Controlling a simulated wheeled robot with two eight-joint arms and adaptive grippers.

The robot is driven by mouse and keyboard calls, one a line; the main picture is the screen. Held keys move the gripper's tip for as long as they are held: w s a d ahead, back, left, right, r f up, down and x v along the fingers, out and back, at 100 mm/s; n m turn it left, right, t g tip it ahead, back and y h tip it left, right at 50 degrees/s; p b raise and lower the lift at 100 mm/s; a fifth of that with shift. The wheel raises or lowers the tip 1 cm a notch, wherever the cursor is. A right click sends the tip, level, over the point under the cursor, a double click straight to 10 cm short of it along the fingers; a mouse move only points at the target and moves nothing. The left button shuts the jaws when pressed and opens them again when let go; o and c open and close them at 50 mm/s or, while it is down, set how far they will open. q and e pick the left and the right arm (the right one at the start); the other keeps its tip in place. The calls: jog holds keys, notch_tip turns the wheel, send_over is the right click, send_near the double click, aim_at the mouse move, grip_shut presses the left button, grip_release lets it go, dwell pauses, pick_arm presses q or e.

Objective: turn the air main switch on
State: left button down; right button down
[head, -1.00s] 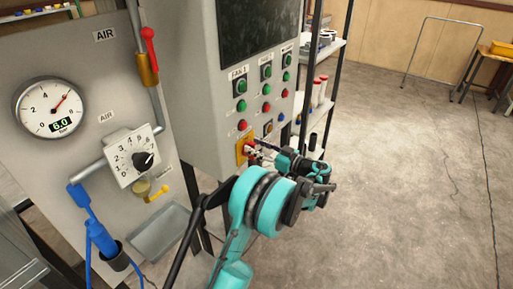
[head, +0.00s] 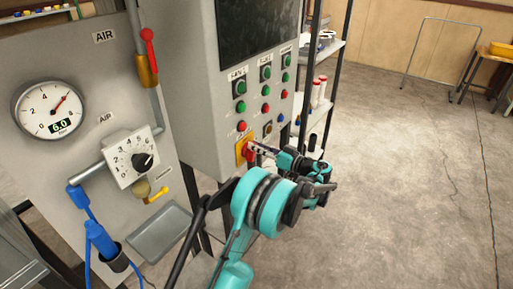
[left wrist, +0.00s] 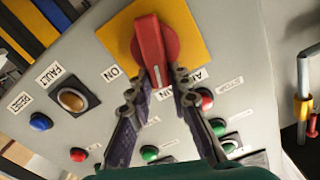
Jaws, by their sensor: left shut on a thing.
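The air main switch is a red rotary handle (left wrist: 150,40) on a yellow square plate (left wrist: 192,22), with the labels ON and AIR MAIN near it in the left wrist view. In the head view its yellow plate (head: 240,152) sits low on the grey cabinet front. My left gripper (left wrist: 168,75) is shut on the lower end of the red handle, one dark finger on each side. In the head view my left gripper (head: 257,148) reaches the switch from the right and partly hides the handle. My right gripper is in neither view.
Green and red buttons (head: 265,107) and a dark screen (head: 258,30) are on the cabinet. An amber FAULT button (left wrist: 72,100) is near the switch. Left are a pressure gauge (head: 48,110), a dial (head: 133,158) and a red-handled air valve (head: 149,48).

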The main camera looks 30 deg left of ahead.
pick_arm(q)
jog(key=shift+w+d+f+m+b, duration=0.15)
jog(key=shift+w+f+m, duration=0.25)
jog(key=shift+m, duration=1.95)
jog(key=shift+w+a+f+m+b, duration=0.2)
jog(key=shift+f+m, duration=0.3)
jog(key=shift+m, duration=1.8)
jog(key=shift+w+d+f+m+b, duration=0.15)
jog(key=shift+w+f+m, duration=0.25)
jog(key=shift+m, duration=1.95)
jog(key=shift+f, duration=0.1)
jog(key=c, duration=1.4)
grip_release()
jog(key=s+d, duration=0.1)
jog(key=d, duration=1.1)
